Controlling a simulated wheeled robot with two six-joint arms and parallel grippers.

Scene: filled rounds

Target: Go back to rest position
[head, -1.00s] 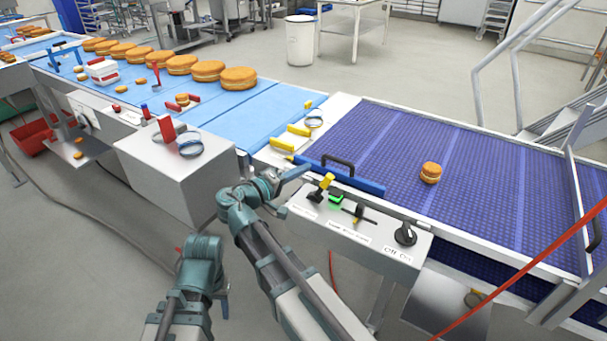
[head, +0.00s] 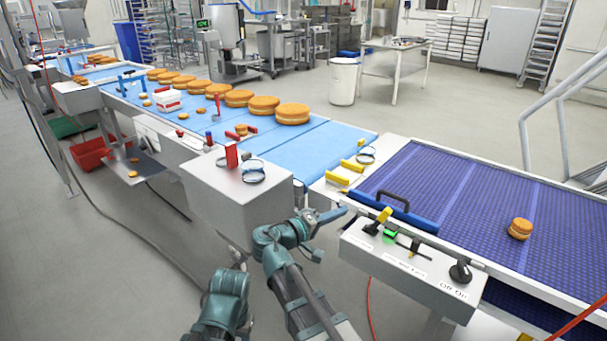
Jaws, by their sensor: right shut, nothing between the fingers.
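My right gripper (head: 334,213) is shut and empty. It is in the middle of the head view, between the grey box (head: 235,200) and the blue bar with a dark handle (head: 393,212). It appears near the front edge of the line; I cannot tell if it touches anything. My left arm (head: 224,300) shows at the bottom, left of the right arm; its gripper does not show.
A control panel (head: 408,262) with a green button and a black knob is right of my right arm. A filled round (head: 520,229) lies on the purple belt (head: 470,190). More rounds (head: 292,114) line the blue belt (head: 320,150). Grey floor is open at left.

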